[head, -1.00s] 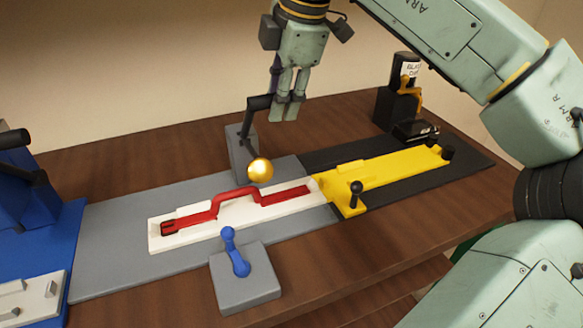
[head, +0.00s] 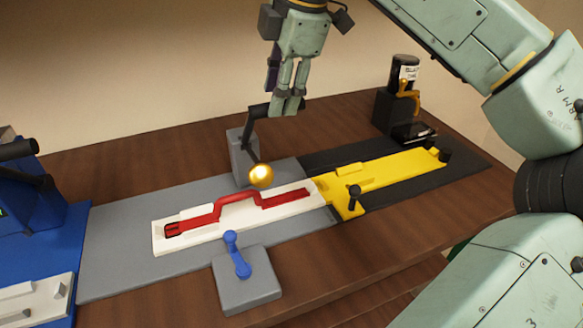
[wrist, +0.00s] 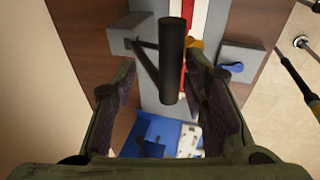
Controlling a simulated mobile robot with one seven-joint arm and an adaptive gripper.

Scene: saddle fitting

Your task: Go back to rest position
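My gripper (head: 288,108) hangs above the far side of the bench in the head view, near a black lever (head: 255,112) on a grey block (head: 241,155). In the wrist view my gripper's two fingers (wrist: 165,92) are spread apart. The lever's dark upright handle (wrist: 172,60) shows between them in the picture, with clear space on both sides. I cannot tell whether the handle is at fingertip depth. Nothing is held.
A white fixture (head: 190,240) with a red part (head: 240,196) lies on a grey plate (head: 110,240). A blue lever (head: 237,255) stands in front. A yellow fixture (head: 385,172) is to the right. Blue equipment (head: 30,200) is at left.

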